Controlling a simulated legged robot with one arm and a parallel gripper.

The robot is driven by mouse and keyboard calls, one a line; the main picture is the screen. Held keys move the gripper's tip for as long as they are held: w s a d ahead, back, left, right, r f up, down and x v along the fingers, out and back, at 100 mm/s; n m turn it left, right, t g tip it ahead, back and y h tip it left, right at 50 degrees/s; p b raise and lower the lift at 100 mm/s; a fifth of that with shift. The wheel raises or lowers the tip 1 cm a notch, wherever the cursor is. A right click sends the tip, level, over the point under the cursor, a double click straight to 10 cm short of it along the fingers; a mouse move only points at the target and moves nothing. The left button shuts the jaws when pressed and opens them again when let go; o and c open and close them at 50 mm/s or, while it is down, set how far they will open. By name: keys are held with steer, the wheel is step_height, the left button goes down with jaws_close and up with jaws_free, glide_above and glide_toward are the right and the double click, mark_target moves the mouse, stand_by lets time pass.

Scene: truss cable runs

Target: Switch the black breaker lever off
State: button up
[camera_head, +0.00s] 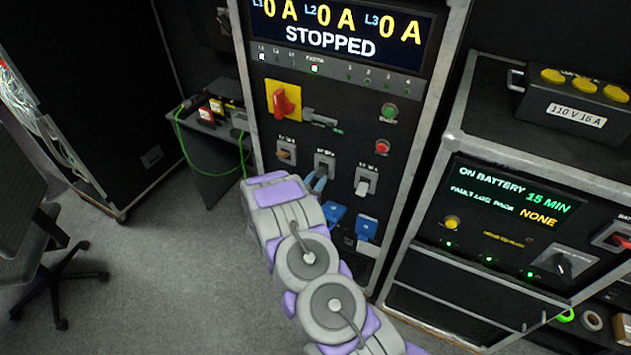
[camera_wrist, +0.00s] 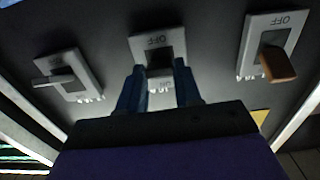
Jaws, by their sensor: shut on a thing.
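The black breaker lever (camera_wrist: 159,70) is in the middle of three breakers in the wrist view, in a grey plate (camera_wrist: 148,44). An OFF mark shows at the top of this plate in that view. My gripper (camera_wrist: 158,88) has its blue fingers on both sides of the lever and is shut on it. The fingers partly hide the lever and the lower plate, so I cannot tell its exact tilt. In the head view, my gripper (camera_head: 318,179) reaches the middle breaker plate (camera_head: 324,159), and the lever is hard to make out.
A brown-lever breaker (camera_head: 286,152) and a white-lever breaker (camera_head: 366,181) flank the middle one closely. Above are a red rotary switch (camera_head: 285,101), green button (camera_head: 389,112), red button (camera_head: 382,147) and a display (camera_head: 343,30) reading STOPPED and 0 A. Blue sockets (camera_head: 334,213) sit below.

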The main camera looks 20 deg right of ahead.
steer(key=shift+f, duration=0.1)
steer(key=t+h, duration=0.1)
steer(key=f+t+h+b, duration=0.1)
steer(key=shift+w+d+f+h, duration=0.15)
steer(key=shift+w+f+h, duration=0.1)
steer(key=shift+h, duration=0.05)
stand_by(0.3)
steer(key=o, duration=1.1)
steer(key=shift+c, duration=0.2)
steer(key=v, duration=1.7)
steer(key=shift+f+p, duration=0.3)
steer(key=shift+s, duration=0.1)
